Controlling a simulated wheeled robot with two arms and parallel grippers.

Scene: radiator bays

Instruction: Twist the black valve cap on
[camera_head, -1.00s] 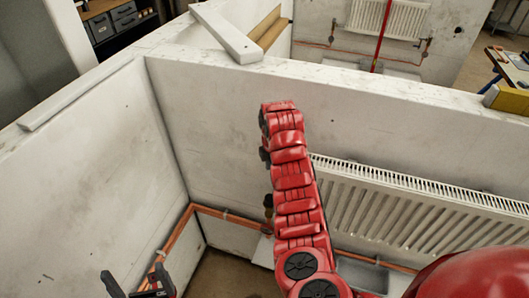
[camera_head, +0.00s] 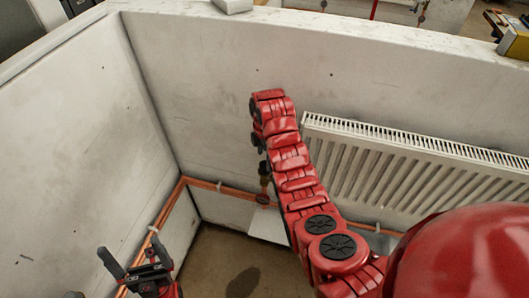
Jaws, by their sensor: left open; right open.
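I cannot make out a separate black valve cap. My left gripper (camera_head: 129,248) is at the lower left, its two dark fingers pointing up, apart and with nothing visible between them. It is well left of the fitting, in front of the left wall. My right arm rises through the middle of the view; its gripper fingers do not show.
A copper pipe (camera_head: 235,191) runs low along the back wall and down the left wall. A white tray-like piece (camera_head: 268,225) lies below the fitting. The partition top (camera_head: 330,25) crosses the back, with a yellow block (camera_head: 515,42) at right. Bare floor shows at bottom centre.

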